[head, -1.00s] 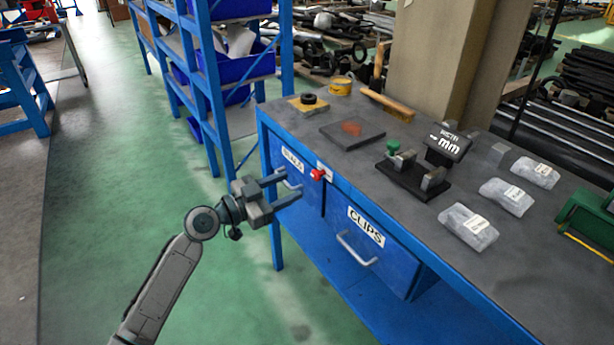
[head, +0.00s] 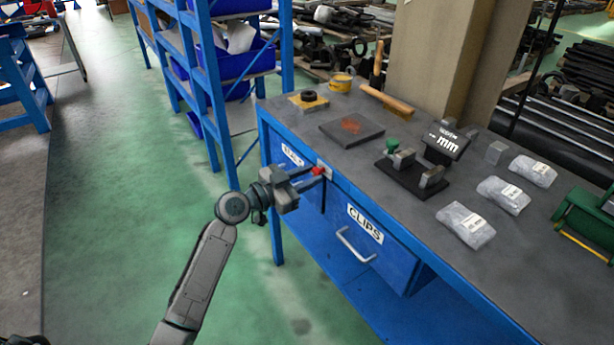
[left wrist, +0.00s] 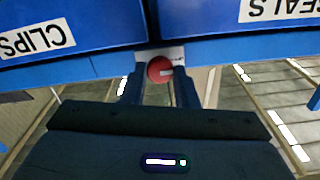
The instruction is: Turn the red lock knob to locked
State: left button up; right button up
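The red lock knob (head: 318,171) sits on the front edge of the blue workbench, between the two drawers. In the left wrist view the knob (left wrist: 160,69) is round and red with a pale mark, in front of a light plate (left wrist: 173,53). My left gripper (head: 317,176) has its fingers at the knob. In the left wrist view its two fingers (left wrist: 160,86) stand apart, one on either side of the knob; whether they touch it I cannot tell. My right gripper is not in view.
The clips drawer (head: 357,236) and the seals drawer (head: 288,172) are shut, each with a handle below its label. The bench top (head: 290,117) holds a dark plate (head: 351,131), a black fixture (head: 411,178) and several clear bags. A blue shelf rack (head: 213,110) stands to the left.

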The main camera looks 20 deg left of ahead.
pick_arm(q)
jog(key=shift+c, duration=1.1)
